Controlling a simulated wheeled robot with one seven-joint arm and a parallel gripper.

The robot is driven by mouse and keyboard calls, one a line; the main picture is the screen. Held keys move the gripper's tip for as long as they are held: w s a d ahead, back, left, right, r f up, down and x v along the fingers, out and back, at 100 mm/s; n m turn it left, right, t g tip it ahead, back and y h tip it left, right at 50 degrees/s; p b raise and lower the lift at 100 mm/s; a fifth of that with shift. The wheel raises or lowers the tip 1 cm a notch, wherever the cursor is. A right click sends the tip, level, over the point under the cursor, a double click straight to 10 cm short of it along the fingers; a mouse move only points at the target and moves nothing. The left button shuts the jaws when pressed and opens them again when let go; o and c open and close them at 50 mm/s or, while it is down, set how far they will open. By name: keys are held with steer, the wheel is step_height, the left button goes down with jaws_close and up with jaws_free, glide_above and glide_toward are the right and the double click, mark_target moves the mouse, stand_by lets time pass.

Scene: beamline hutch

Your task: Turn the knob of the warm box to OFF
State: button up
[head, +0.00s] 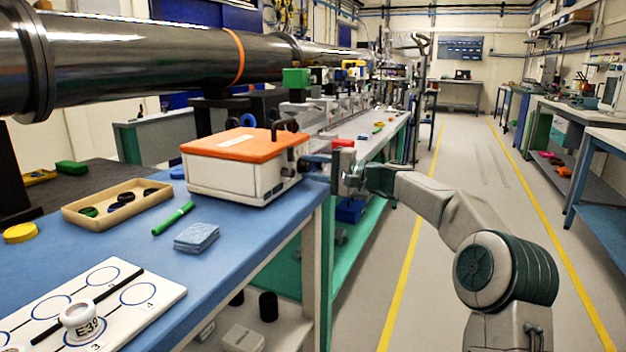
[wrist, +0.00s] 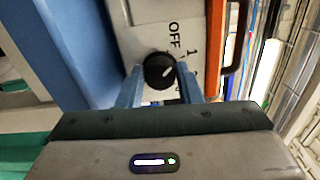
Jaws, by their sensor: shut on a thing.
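The warm box (head: 232,178) is a white case with an orange lid, standing near the right edge of the blue bench. In the wrist view its white face (wrist: 152,12) carries the marks OFF and 1, with further marks partly hidden. The round black knob (wrist: 158,71) sits between my two blue fingertips. Its short white pointer slants up and right, nearer the 1 than OFF. My gripper (wrist: 161,85) is shut on the knob.
A dark handle on the orange lid (wrist: 238,45) lies right of the knob in the wrist view. A tan tray (head: 118,204), green marker (head: 173,218) and folded blue cloth (head: 196,237) lie on the bench (head: 255,228). The aisle (head: 400,270) is clear apart from my arm.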

steer(key=shift+f+n+b, duration=0.2)
steer(key=shift+n+b, duration=1.05)
steer(key=shift+n, duration=0.45)
steer(key=o, duration=1)
steer(key=shift+r, duration=0.15)
steer(key=shift+c, duration=0.2)
steer(key=shift+d, duration=0.1)
steer(key=p+v, duration=0.1)
steer(key=v, duration=1.2)
steer(key=shift+s+d+p, duration=0.15)
steer(key=shift+d+p, duration=0.15)
steer(key=shift+p, duration=0.1)
